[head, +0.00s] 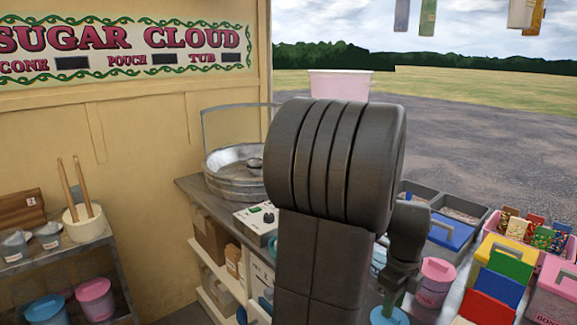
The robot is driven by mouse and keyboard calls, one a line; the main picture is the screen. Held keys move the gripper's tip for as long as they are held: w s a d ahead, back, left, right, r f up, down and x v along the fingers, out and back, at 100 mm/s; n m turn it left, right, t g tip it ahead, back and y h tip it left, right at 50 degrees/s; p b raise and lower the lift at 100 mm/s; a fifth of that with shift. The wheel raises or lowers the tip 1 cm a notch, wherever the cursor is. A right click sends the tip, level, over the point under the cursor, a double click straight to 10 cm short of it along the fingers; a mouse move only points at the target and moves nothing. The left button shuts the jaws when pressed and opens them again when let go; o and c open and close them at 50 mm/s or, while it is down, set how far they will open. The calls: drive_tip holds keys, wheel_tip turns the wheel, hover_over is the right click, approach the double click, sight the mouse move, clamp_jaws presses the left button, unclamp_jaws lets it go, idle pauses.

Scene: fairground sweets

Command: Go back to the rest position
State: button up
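My dark arm (335,165) rises through the middle of the head view, with a large ribbed joint at its top. A smaller dark part of my arm (408,235) shows to the right of it. My gripper's fingers do not show, so I cannot see whether they are open or hold anything. A pale pink tub (340,85) shows just above and behind the joint; what supports it is hidden.
A round metal pan (235,172) stands on the counter at left, near a control box (257,220). A shelf with two sticks in a pot (83,222) is far left. Pink tubs (436,283), trays and coloured cards (510,265) crowd the right. My arm hides the middle.

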drive_tip(key=shift+r, duration=0.75)
drive_tip(key=shift+f, duration=0.1)
